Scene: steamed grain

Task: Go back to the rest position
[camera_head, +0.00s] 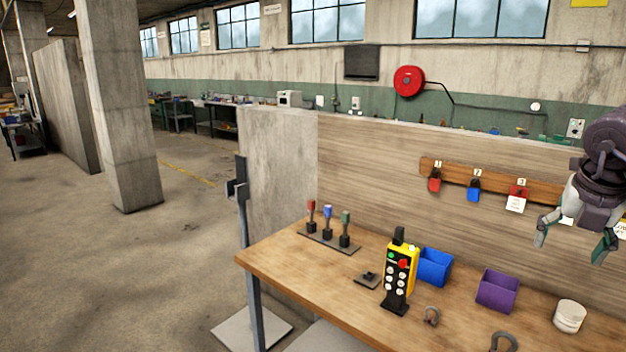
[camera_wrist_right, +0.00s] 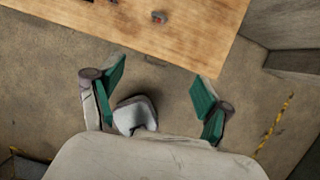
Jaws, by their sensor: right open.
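My right gripper (camera_head: 574,238) is at the right edge of the head view, raised above the workbench (camera_head: 290,262) and in front of the wooden panel. Its green-padded fingers are spread wide with nothing between them. In the right wrist view my right gripper (camera_wrist_right: 158,95) also shows open and empty, over the concrete floor beside the edge of the workbench (camera_wrist_right: 190,35). My left gripper is in neither view.
On the bench stand a yellow control pendant (camera_head: 400,272), a blue bin (camera_head: 434,267), a purple bin (camera_head: 497,291), a white tub (camera_head: 569,316) and shackles (camera_head: 503,341). Padlocks hang from a wooden rail (camera_head: 545,191). A concrete pillar (camera_head: 120,110) and open floor lie left.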

